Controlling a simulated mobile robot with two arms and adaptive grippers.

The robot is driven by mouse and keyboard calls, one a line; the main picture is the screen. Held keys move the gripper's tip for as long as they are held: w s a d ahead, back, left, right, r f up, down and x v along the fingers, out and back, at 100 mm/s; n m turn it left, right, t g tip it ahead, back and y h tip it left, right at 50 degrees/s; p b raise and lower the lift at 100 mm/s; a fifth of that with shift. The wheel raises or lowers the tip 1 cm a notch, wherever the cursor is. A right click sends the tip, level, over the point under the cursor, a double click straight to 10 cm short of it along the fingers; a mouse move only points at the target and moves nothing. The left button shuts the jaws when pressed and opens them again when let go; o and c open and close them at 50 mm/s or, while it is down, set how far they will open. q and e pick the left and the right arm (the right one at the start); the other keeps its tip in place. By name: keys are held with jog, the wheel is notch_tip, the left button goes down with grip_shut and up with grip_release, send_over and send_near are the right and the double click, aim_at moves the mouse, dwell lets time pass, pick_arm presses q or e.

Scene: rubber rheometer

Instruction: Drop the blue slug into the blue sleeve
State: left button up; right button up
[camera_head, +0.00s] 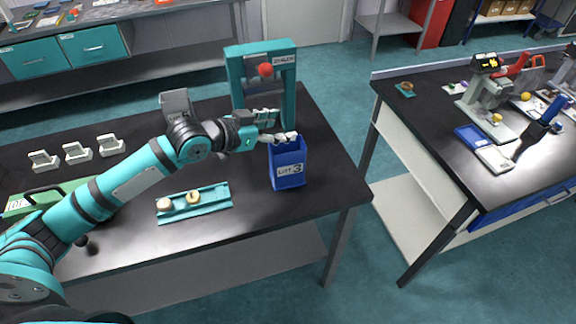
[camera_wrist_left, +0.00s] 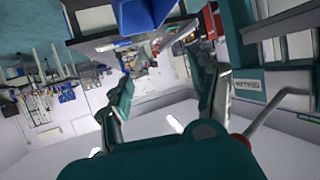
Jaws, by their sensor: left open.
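The blue sleeve (camera_head: 289,176), an open-topped box labelled LOT 3, stands upright on the black table. A blue surface (camera_wrist_left: 140,22), likely the sleeve, shows at the top of the left wrist view. My left gripper (camera_head: 281,127) is open at the sleeve's top rim; in the wrist view its fingers (camera_wrist_left: 160,88) are apart with nothing between them. Small pale bits show at the sleeve's mouth; I cannot tell what they are. I cannot make out a blue slug. A teal tray (camera_head: 215,202) in front holds a beige piece (camera_head: 165,204) and a cream piece (camera_head: 193,196).
A teal frame (camera_head: 237,75) with a red knob (camera_head: 265,70) stands close behind my left gripper. Several pale holders (camera_head: 77,153) and a green case (camera_head: 20,206) are at the left. A second table (camera_head: 425,105) with instruments stands right, across a gap.

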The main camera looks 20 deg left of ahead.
pick_arm(q)
jog(key=v, duration=1.2)
jog(key=shift+f, duration=0.1)
